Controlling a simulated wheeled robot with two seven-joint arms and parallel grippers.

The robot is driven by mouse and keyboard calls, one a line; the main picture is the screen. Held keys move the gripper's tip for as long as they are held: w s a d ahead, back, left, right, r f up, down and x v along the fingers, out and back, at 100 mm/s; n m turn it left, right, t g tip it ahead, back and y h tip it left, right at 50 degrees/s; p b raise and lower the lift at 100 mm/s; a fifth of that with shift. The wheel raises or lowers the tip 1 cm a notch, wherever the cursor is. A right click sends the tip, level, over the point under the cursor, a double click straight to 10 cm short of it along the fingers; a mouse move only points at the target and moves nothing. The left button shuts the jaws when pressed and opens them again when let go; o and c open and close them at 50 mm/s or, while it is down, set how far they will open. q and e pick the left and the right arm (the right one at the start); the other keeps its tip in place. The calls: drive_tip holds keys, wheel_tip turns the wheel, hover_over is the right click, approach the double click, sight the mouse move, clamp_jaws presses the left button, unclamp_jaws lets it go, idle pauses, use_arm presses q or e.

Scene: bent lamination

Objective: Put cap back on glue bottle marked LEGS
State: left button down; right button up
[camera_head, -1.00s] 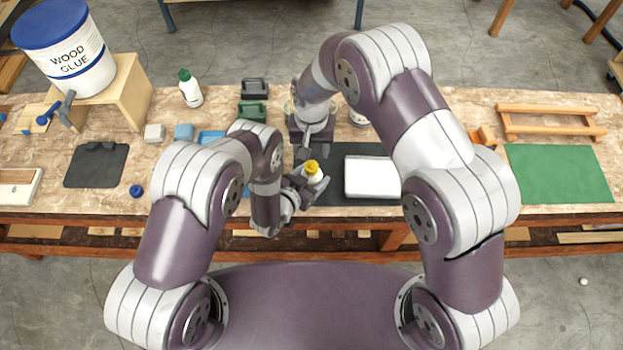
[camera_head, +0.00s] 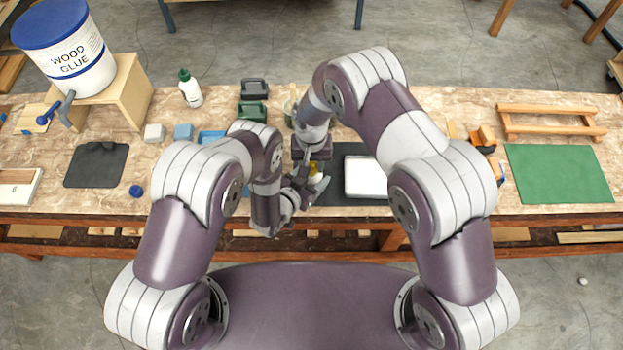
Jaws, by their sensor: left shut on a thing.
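My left gripper (camera_head: 303,187) is shut on a small pale bottle (camera_head: 320,184) with a yellow top (camera_head: 314,168), held above the front middle of the bench. My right gripper (camera_head: 306,163) points down directly over the yellow top. Its fingers are small and dark, so I cannot tell whether they are open, shut or touching the top. No LEGS marking is readable. A blue cap-like piece (camera_head: 137,191) lies on the bench at left. A white bottle with a green cap (camera_head: 191,89) stands at the back left.
A wood glue bucket (camera_head: 66,50) stands on a wooden stand at the left. A white block (camera_head: 366,178) lies on a dark mat just right of the grippers. A green mat (camera_head: 560,174) and a wooden frame (camera_head: 550,122) lie at the right.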

clamp_jaws()
drive_tip(key=o, duration=1.2)
unclamp_jaws()
drive_tip(key=shift+r, duration=0.1)
wheel_tip(320, 180, up, 12)
drive_tip(key=shift+f, duration=0.1)
use_arm(q)
drive_tip(key=shift+c, duration=0.4)
unclamp_jaws()
